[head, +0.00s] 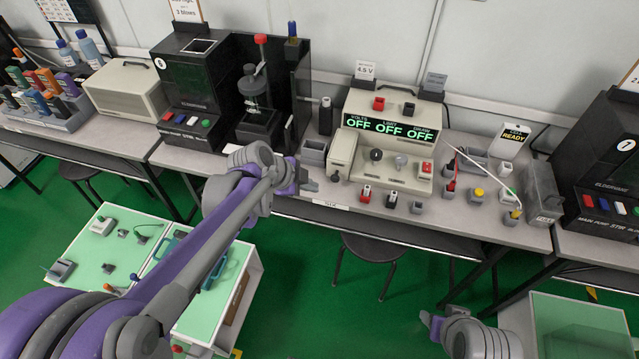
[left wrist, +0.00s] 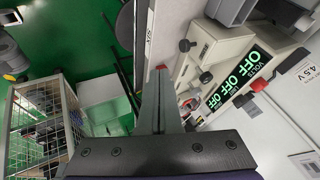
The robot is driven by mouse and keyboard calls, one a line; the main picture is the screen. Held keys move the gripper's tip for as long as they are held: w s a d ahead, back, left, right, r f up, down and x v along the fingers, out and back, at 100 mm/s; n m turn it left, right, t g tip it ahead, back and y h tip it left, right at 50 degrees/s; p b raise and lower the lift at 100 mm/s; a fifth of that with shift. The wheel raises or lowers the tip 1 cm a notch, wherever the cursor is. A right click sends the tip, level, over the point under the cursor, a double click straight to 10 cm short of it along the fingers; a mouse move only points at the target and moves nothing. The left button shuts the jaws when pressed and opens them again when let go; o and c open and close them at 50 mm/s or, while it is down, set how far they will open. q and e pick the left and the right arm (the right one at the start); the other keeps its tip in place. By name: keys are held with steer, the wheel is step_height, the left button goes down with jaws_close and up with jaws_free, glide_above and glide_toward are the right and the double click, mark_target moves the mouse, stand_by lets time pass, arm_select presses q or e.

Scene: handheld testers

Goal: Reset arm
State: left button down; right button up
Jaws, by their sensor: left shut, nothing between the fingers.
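My left gripper (head: 306,182) reaches in from the left in the head view. It is shut and empty, above the front edge of the middle bench (head: 500,232). It is just left of a beige power supply (head: 391,112) whose green displays read OFF. In the left wrist view the closed fingers (left wrist: 161,78) point up the picture, with the power supply (left wrist: 211,52) to their right, turned on its side. My right gripper (head: 431,322) shows small at the bottom of the head view, over the green floor and away from the benches; I cannot tell its jaw state.
A grey open bin (head: 313,152) stands close to the left gripper. Small plugs and knobs, a white probe (head: 478,167) and a grey box (head: 541,190) are on the bench right. Black testers (head: 187,88) stand at left and right. A stool (head: 375,247) and green-topped carts (head: 101,243) stand below.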

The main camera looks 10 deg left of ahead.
arm_select(q)
steer(key=s+a+r+n+y+p, duration=0.1)
steer(key=s+r+n+y+p, duration=0.1)
steer(key=s+n, duration=0.6)
steer(key=s+a+r+n+y+p, duration=0.2)
steer(key=s+n, duration=0.6)
steer(key=s, duration=0.6)
steer(key=shift+s+n+y+p, duration=0.3)
steer(key=shift+s+p, duration=0.1)
steer(key=shift+p, duration=0.5)
steer(key=shift+r, duration=0.1)
